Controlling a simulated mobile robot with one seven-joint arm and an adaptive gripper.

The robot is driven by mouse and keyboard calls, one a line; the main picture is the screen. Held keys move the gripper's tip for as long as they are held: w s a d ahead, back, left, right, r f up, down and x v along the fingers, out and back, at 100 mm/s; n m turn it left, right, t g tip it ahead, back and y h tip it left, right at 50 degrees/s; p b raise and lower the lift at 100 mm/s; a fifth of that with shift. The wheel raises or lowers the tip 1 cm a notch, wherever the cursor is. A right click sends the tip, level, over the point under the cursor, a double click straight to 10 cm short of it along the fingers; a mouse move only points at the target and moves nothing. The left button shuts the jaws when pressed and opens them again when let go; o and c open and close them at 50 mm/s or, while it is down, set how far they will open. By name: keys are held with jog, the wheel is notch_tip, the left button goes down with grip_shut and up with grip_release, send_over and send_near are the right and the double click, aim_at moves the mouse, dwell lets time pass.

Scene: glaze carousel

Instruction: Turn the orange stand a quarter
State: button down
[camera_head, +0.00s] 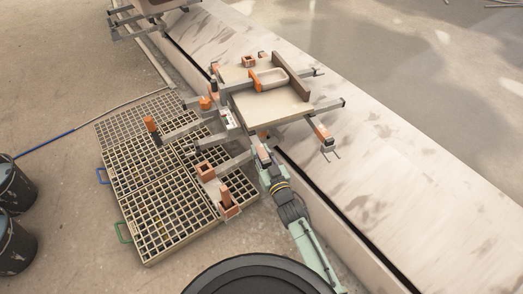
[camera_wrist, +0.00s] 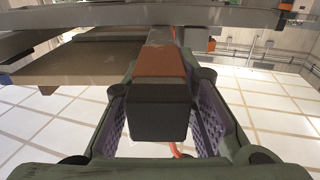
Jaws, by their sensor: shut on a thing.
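The stand (camera_head: 285,103) is a pale square board on grey arms with orange fittings, in the middle of the head view. Grey arms stick out from it on several sides. My gripper (camera_head: 265,160) is at its near side, at the end of one arm. In the wrist view my gripper (camera_wrist: 160,122) is shut on a dark handle end (camera_wrist: 160,108), with a purple-lined finger on each side. An orange sleeve (camera_wrist: 161,62) is just behind the dark end. The stand's central support is mostly hidden.
Grid-topped floor platforms (camera_head: 150,228) lie at left under some arms. A pale low wall (camera_head: 375,185) runs diagonally close behind the stand. Dark buckets (camera_head: 12,190) stand at far left. Another stand (camera_head: 140,14) is at the top. Open floor lies at upper left.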

jog(key=a+h, duration=0.1)
jog(key=a+m+h, duration=0.1)
jog(key=a, duration=0.2)
jog(key=shift+w+a+m+t+h, duration=0.3)
jog(key=shift+a+h, duration=0.05)
jog(key=shift+h, duration=0.05)
jog(key=c, duration=1.4)
grip_release()
jog(key=shift+w+d, duration=0.1)
jog(key=shift+c, duration=0.2)
jog(key=shift+o, duration=0.6)
notch_tip(320, 180, up, 10)
jog(key=shift+c, duration=0.5)
